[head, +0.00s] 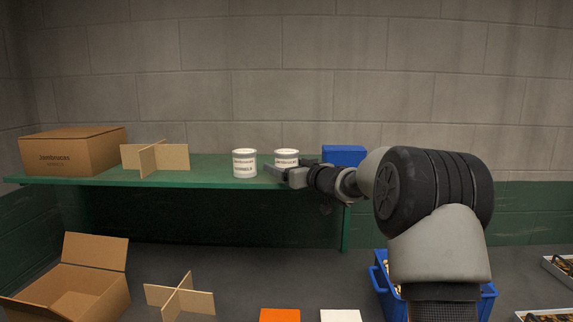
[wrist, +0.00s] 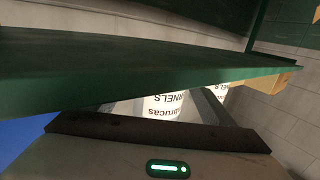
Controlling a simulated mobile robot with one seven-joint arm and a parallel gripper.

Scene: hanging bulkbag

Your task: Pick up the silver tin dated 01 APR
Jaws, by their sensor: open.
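Two tins with white labels stand upright on the green shelf: a left tin (head: 244,164) and a right tin (head: 286,157). I cannot read a date on either, so I cannot tell which is dated 01 APR. My gripper (head: 277,172) is open in front of the right tin, at about the height of its lower part, and hides that part. In the wrist view, a tin (wrist: 163,106) with red and black lettering shows upside down beyond the gripper body, between the fingers. I cannot tell whether the fingers touch it.
The green shelf (head: 80,177) also holds a closed carton (head: 75,155), a cardboard divider (head: 155,158) and a blue box (head: 343,155). Below are an open carton (head: 75,290), another divider (head: 180,298), an orange item (head: 280,315), a white item (head: 341,315) and a blue crate (head: 380,275).

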